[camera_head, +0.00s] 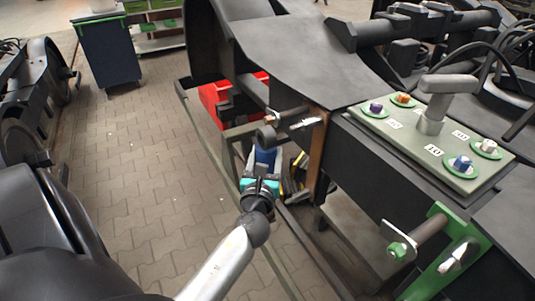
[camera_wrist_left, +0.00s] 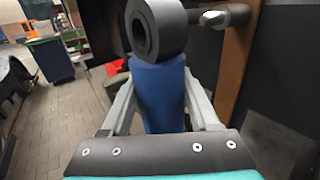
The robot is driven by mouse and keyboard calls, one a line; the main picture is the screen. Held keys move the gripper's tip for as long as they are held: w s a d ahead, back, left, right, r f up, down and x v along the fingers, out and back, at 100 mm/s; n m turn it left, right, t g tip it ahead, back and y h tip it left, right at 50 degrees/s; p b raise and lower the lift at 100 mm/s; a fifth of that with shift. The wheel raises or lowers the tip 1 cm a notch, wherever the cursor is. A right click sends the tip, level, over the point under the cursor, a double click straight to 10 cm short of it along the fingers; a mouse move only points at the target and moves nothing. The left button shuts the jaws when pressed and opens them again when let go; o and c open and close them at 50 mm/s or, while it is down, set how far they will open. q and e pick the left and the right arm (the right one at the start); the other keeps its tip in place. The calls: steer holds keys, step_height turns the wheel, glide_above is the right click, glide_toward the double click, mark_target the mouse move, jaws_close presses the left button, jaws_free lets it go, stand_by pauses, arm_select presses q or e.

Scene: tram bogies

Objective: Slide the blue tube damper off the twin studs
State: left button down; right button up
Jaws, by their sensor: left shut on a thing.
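The blue tube damper (camera_head: 265,158) stands roughly upright beside the dark frame. Its black ring-shaped top eye (camera_head: 267,136) shows above the tube. In the left wrist view the blue tube (camera_wrist_left: 159,95) is between the two grey fingers of my left gripper (camera_wrist_left: 160,105), and the eye (camera_wrist_left: 157,30) faces the camera with its hole visible. My left gripper (camera_head: 263,170) is shut on the tube. A stud with a pale tip (camera_wrist_left: 225,17) lies just right of the eye; the head view shows a stud (camera_head: 296,120) there too. I cannot tell whether they touch. The damper's lower end is hidden.
A rusty brown upright plate (camera_head: 317,155) is close right of the damper. A red bin (camera_head: 215,100) stands behind. A green plate carries labelled fasteners and a grey tool (camera_head: 447,90). A green bracket (camera_head: 445,260) is lower right. Paved floor at left is clear.

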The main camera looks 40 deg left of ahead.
arm_select(q)
steer(key=shift+r, duration=0.25)
steer(key=shift+s+a, duration=0.25)
steer(key=shift+s, duration=0.35)
steer(key=shift+s+a, duration=0.25)
steer(key=shift+s, duration=0.35)
steer(key=shift+s+a, duration=0.25)
steer(key=shift+s, duration=0.35)
